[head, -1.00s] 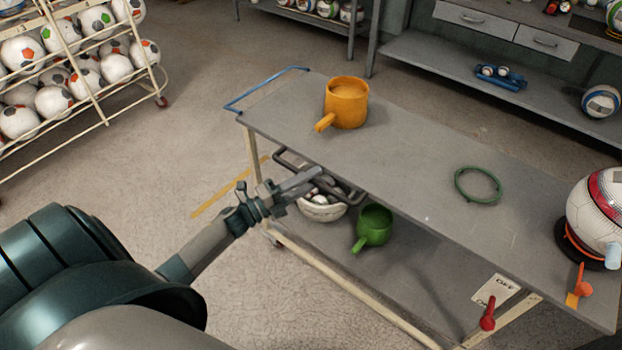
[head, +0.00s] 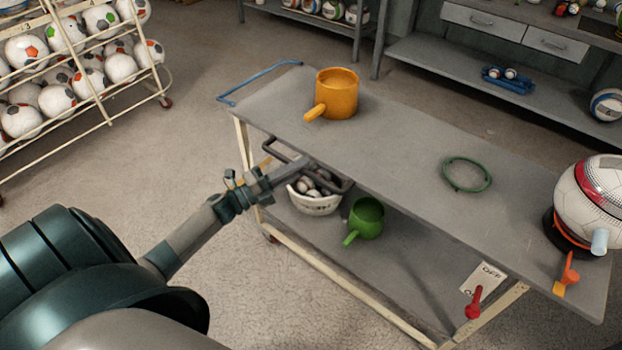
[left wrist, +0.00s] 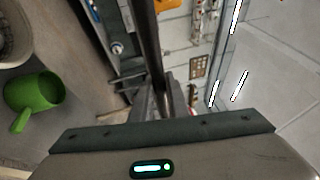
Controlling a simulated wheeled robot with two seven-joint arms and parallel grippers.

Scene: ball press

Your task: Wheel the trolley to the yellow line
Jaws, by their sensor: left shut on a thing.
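The grey-topped trolley (head: 400,150) with cream legs stands in the middle of the head view. A dark bar handle (head: 345,186) sticks out from its near side below the top. My left gripper (head: 292,170) is shut on this handle. In the left wrist view the dark bar (left wrist: 148,50) runs up from between the fingers. My right gripper is not in view.
On the trolley are an orange mug (head: 337,94), a green ring (head: 467,174) and a ball (head: 590,200). A white bowl (head: 316,203) and a green mug (head: 367,217) are on its lower shelf. A ball rack (head: 75,70) stands at upper left. Floor left of the trolley is clear.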

